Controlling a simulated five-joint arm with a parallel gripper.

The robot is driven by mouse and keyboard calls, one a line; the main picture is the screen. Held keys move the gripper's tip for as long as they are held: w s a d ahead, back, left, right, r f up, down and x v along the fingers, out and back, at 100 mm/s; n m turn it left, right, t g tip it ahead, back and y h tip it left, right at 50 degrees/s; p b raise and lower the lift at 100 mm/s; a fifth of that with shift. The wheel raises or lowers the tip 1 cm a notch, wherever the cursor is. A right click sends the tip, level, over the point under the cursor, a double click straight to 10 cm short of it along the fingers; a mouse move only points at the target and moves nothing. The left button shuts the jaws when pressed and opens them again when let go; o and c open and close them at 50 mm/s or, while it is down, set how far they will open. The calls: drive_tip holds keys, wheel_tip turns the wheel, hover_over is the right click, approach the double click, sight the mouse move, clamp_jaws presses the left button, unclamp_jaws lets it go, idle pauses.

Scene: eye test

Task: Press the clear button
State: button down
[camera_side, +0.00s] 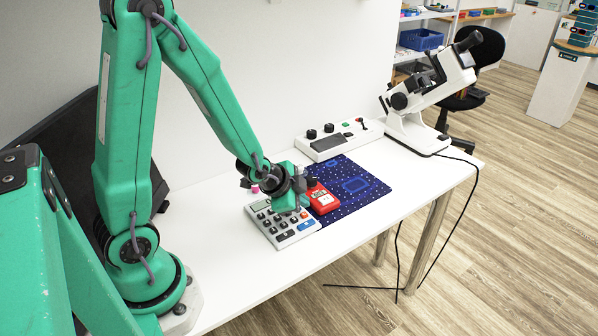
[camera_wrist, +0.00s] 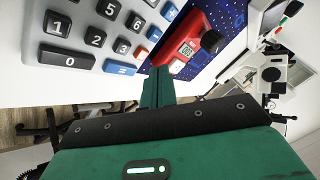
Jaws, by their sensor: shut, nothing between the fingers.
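A light grey calculator (camera_side: 281,226) with black number keys lies on the white table; it also fills the upper left of the wrist view (camera_wrist: 75,31). It has an orange key (camera_wrist: 141,53) and a blue equals key (camera_wrist: 119,68). I cannot read which key is clear. A red device (camera_side: 323,201) with a small display and black knob lies right of the calculator; it is right of my fingertips in the wrist view (camera_wrist: 190,38). My gripper (camera_wrist: 158,72) is shut and empty, its tips beside the equals key in the picture. Whether they touch anything is unclear.
A dark blue patterned mat (camera_side: 357,184) lies under or beside the red device. A white control box (camera_side: 339,139) stands behind it, and a white microscope-like instrument (camera_side: 428,95) at the table's right end. The front table strip (camera_side: 247,266) is clear.

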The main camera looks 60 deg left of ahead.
drive_tip(key=shift+r, duration=2.7)
drive_tip(key=shift+r, duration=1.15)
idle(4.2)
